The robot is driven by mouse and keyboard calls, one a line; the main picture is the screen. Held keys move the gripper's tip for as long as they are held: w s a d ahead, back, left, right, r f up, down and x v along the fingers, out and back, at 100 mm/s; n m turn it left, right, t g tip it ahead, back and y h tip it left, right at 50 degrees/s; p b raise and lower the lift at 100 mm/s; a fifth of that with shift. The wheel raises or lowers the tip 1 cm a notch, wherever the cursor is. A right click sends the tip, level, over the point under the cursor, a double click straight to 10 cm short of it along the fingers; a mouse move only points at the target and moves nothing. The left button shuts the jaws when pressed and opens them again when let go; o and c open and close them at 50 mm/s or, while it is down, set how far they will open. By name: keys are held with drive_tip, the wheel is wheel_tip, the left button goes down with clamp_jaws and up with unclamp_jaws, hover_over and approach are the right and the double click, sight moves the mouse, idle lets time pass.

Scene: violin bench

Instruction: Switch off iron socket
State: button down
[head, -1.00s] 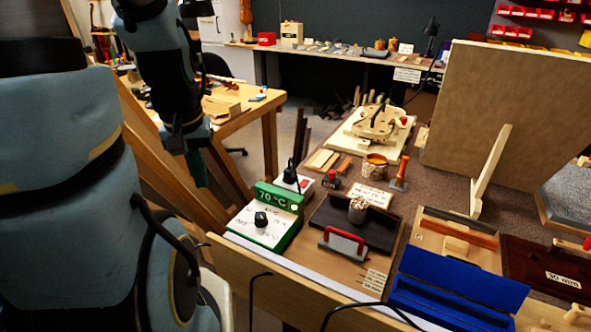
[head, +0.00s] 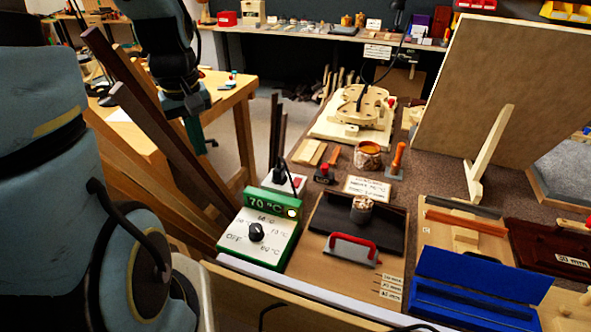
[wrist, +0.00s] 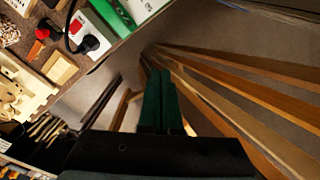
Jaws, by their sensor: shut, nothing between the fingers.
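The iron socket (head: 270,184) is a small white box behind the green temperature controller (head: 258,228), near the bench's left edge. A black plug stands in it, and its red switch (head: 298,182) is on the right. In the wrist view the socket (wrist: 103,50) is at upper left, with the plug and the red switch (wrist: 76,26) visible. The switch's position is too small to tell. My gripper (wrist: 159,73) has green fingers, shut and empty, pointing past the bench edge to the right of the socket. In the head view my gripper (head: 197,138) hangs left of the bench, apart from the socket.
The controller reads 70 °C with a lit lamp. A red-topped stamp (head: 325,172), a copper pot (head: 367,155) and a black tray (head: 335,218) stand near the socket. Leaning wooden boards (head: 150,150) fill the space left of the bench. A black cord leaves the plug.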

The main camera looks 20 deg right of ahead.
drive_tip(key=w+d+f+n+b, duration=0.2)
drive_tip(key=w+d+n, duration=0.15)
drive_tip(key=d, duration=0.75)
drive_tip(key=n, duration=0.5)
hover_over(298, 180)
drive_tip(key=s+a, duration=0.1)
drive_tip(key=s, duration=0.1)
drive_tip(key=shift+w+a+f+g, duration=0.15)
drive_tip(key=shift+w+f+g, duration=0.15)
drive_tip(key=shift+f, duration=0.1)
drive_tip(key=shift+h, duration=0.3)
drive_tip(key=f+p, duration=0.1)
drive_tip(key=f, duration=0.3)
drive_tip(key=f+p, duration=0.1)
drive_tip(key=f, duration=0.4)
drive_tip(key=w+d+f+p, duration=0.1)
drive_tip(key=f, duration=0.4)
drive_tip(key=shift+w, duration=0.1)
